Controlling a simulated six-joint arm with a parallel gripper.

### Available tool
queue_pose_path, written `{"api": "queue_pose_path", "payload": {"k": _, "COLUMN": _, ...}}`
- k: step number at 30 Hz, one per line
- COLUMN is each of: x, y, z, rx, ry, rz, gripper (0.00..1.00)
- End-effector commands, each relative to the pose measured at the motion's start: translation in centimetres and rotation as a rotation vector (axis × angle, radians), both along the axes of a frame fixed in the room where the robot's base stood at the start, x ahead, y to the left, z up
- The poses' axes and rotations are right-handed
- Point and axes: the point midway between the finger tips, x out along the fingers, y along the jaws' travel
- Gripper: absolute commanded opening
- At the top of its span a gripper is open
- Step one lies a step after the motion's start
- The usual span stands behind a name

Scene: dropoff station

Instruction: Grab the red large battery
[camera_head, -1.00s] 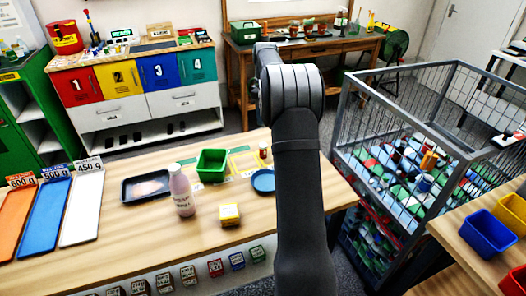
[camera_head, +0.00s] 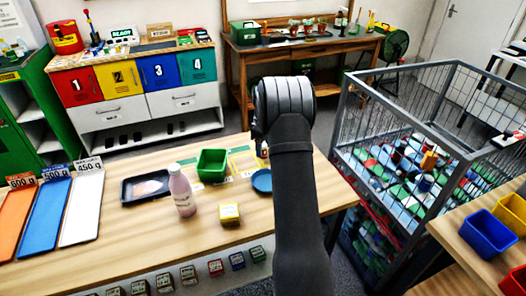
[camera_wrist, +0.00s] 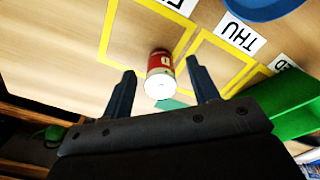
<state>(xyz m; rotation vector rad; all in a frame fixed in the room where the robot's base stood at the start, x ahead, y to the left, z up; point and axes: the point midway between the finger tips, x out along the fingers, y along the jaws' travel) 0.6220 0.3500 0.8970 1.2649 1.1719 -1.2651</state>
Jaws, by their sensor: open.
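The red large battery (camera_wrist: 159,66) stands on the wooden table in the wrist view, a red cylinder with a white end facing the camera. My gripper (camera_wrist: 161,74) is open, with one dark finger on each side of the battery. Gaps show between the battery and both fingers. In the head view my arm covers most of the spot right of the green bin, and I cannot make out the battery there.
The green bin (camera_head: 211,165) and blue plate (camera_head: 262,182) stand close to the gripper. A wire cage (camera_head: 430,130) stands right of the table.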

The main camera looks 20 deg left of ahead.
Motion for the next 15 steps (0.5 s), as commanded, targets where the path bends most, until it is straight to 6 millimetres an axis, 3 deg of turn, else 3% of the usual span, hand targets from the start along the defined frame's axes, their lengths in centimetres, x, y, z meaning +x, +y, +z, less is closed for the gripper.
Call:
{"api": "queue_pose_path", "payload": {"k": 7, "x": 0.01, "y": 0.01, "z": -0.18, "rx": 0.000, "ry": -0.001, "rz": 0.000, "gripper": 0.55}}
{"api": "queue_pose_path", "payload": {"k": 15, "x": 0.00, "y": 0.01, "z": -0.15, "rx": 0.000, "ry": 0.000, "rz": 0.000, "gripper": 0.04}}
